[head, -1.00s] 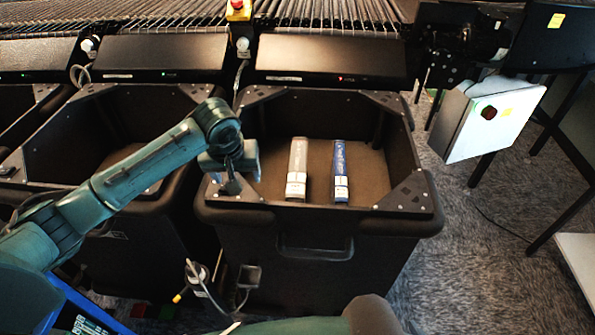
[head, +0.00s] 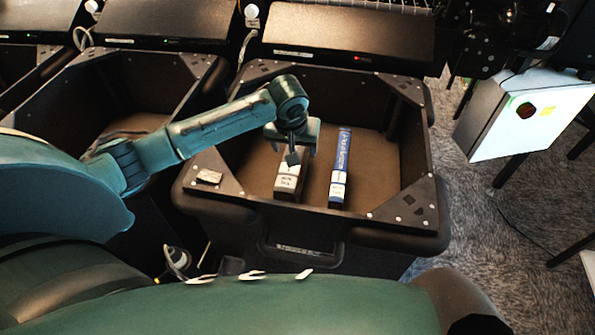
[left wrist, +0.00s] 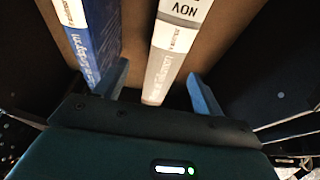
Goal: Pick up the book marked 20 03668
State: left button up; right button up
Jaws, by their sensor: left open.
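Two books stand spine-up in the black bin (head: 385,222): a grey one with a white label (head: 288,184) and a blue one with a white label (head: 338,188). The number 20 03668 cannot be read on either. My left gripper (head: 292,157) is over the bin, above the grey book and hiding its far part. In the left wrist view the open fingers (left wrist: 162,88) are on either side of the grey book's spine (left wrist: 172,60), with nothing gripped. The blue book (left wrist: 88,40) is outside the fingers, to the left. My right gripper is not in view.
The bin's rim and corner plates (head: 408,207) surround the books. Another black bin (head: 90,95) stands at left, and a white box (head: 522,112) is at right. Free floor of the bin lies right of the blue book.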

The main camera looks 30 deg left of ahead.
pick_arm(q)
jog(key=x, duration=0.3)
jog(key=shift+f, duration=0.2)
jog(key=x, duration=0.3)
jog(key=a+x, duration=0.1)
jog(key=x, duration=0.1)
jog(key=shift+w+f, duration=0.1)
jog(key=shift+w, duration=0.05)
jog(key=shift+c, duration=0.2)
grip_shut()
jog(key=shift+w, duration=0.1)
dwell(0.3)
